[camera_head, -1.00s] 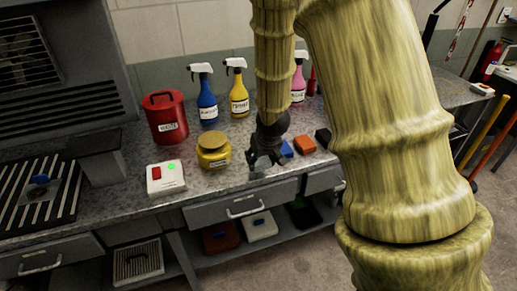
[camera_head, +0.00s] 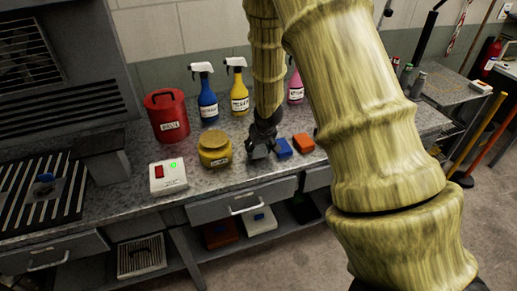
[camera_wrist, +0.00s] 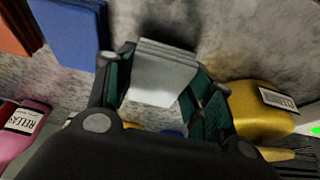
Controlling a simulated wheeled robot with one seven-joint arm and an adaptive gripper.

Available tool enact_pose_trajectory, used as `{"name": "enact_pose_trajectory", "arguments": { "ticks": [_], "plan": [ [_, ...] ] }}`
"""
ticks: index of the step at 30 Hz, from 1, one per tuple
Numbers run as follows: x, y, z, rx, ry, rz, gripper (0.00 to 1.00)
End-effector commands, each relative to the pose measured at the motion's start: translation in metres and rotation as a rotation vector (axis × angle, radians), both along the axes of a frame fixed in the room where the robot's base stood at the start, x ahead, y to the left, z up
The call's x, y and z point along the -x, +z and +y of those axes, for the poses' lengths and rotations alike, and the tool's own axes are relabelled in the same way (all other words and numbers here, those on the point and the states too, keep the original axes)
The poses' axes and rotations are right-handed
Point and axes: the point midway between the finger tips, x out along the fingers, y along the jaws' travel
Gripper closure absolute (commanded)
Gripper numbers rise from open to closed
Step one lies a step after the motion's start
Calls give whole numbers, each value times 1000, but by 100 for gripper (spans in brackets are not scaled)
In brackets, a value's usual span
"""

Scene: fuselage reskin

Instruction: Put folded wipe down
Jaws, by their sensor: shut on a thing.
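A folded wipe, pale grey-white and layered, sits between the fingers of my gripper in the wrist view (camera_wrist: 163,72). My gripper (camera_head: 262,150) is shut on it, low over the speckled grey worktop (camera_head: 225,184). The gripper also shows in the wrist view (camera_wrist: 160,85), with its green-padded fingers on both sides of the wipe. In the head view the wipe is small and mostly hidden by the fingers. I cannot tell whether the wipe touches the worktop.
A blue block (camera_head: 284,147) and an orange block (camera_head: 303,142) lie just right of the gripper. A yellow jar (camera_head: 214,150) stands to its left, with a switch box (camera_head: 168,176) beyond. Spray bottles (camera_head: 207,95) and a red bin (camera_head: 167,117) stand behind. The worktop's front strip is clear.

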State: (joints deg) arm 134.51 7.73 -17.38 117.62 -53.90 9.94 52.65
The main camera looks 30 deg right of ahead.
Motion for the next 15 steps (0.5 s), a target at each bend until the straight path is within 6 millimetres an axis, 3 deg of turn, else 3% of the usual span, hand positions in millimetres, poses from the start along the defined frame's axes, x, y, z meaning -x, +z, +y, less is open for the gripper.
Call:
{"name": "enact_pose_trajectory", "arguments": {
  "ticks": [15],
  "plan": [
    [0,-11,0,0,0,0,77]
  ]
}}
